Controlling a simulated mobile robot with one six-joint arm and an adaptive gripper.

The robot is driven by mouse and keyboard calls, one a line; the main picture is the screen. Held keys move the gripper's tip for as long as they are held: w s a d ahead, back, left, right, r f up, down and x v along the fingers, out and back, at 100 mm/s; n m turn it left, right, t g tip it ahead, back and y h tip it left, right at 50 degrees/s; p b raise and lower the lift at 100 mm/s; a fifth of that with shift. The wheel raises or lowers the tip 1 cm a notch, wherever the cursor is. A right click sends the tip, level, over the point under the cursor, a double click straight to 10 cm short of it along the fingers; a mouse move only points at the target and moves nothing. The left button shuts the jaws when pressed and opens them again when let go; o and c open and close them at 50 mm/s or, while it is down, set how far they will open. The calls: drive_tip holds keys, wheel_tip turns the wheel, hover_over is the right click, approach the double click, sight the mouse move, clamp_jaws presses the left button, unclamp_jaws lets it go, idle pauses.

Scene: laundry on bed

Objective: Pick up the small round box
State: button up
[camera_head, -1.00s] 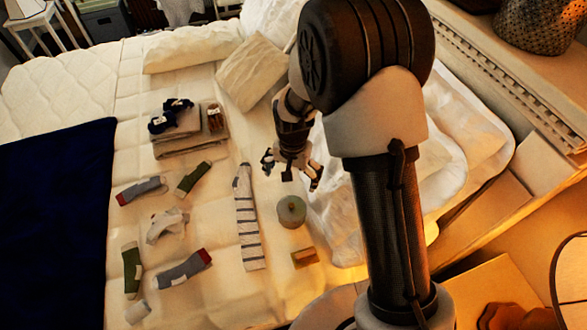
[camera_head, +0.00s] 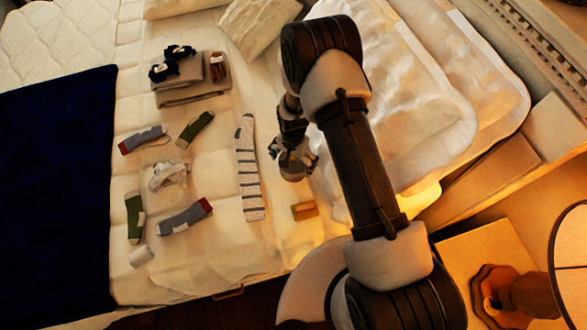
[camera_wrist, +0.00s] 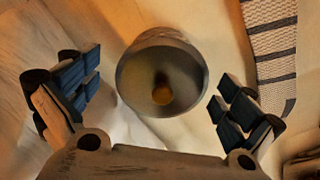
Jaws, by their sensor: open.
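The small round box (camera_wrist: 150,64) is grey with a brownish knob-like spot at its middle. In the wrist view it sits between the two finger pads of my gripper (camera_wrist: 158,88), with a gap on each side. My gripper is open, with one finger to the left and one to the right of the box. In the head view my gripper (camera_head: 294,157) is right over the box (camera_head: 291,173), and the wrist hides part of it. The box appears to stand on the bed.
A striped sock (camera_head: 249,170) lies left of the box and a small tan block (camera_head: 304,210) lies below it. Several socks lie farther left. Folded cloths (camera_head: 190,93) with items on top are at the upper left. Rumpled white bedding (camera_head: 410,110) lies to the right.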

drive_tip(key=f, duration=0.2)
drive_tip(key=f+b, duration=0.1)
drive_tip(key=f, duration=0.3)
drive_tip(key=shift+w+a+b, duration=0.15)
drive_tip(key=shift+a+b, duration=0.1)
drive_tip(key=shift+b, duration=0.1)
drive_tip(key=shift+r, duration=0.15)
drive_tip(key=shift+c, duration=0.4)
drive_tip(key=c, duration=0.9)
